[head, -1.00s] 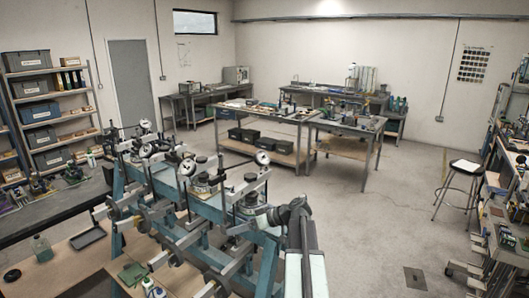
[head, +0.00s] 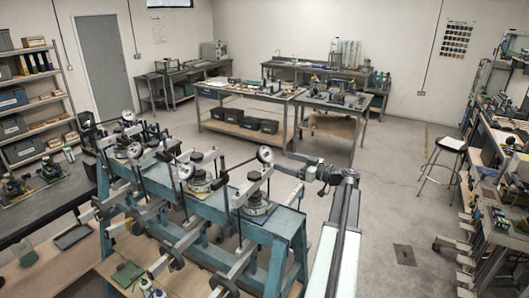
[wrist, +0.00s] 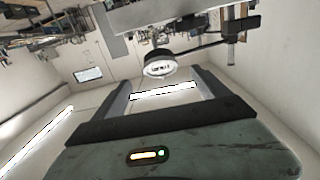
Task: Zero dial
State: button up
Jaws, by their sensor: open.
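The nearest dial gauge (head: 265,154) stands on a thin post above the near end of the blue lever frame (head: 285,232). My gripper (head: 298,172) is just to its right in the head view, apart from it. In the wrist view my gripper (wrist: 162,84) is open, with its two fingers spread and nothing between them. A round dial (wrist: 160,64) on a dark arm shows just beyond the fingertips, seen at a slant. Its needle is too small to read.
More dials stand along the frame, one (head: 185,171) in the middle and others farther back. Lever beams and weights (head: 222,286) stick out at the front. A stool (head: 441,165) and a bench are at right. Open floor lies behind the frame.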

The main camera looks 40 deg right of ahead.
aim_at(268, 156)
jog(key=x, duration=0.7)
jog(key=shift+w+a+r, duration=0.1)
jog(key=shift+w, duration=0.3)
jog(key=c, duration=1.4)
jog(key=shift+s+a+r+m+h, duration=0.15)
jog(key=shift+a+m+h, duration=0.2)
jog(key=shift+m+h, duration=0.5)
jog(key=shift+a+m+h+p, duration=0.1)
jog(key=shift+m+h+p, duration=0.35)
jog(key=shift+m, duration=0.6)
jog(key=shift+m+h, duration=0.5)
jog(key=shift+m, duration=0.2)
jog(key=shift+m+h, duration=0.5)
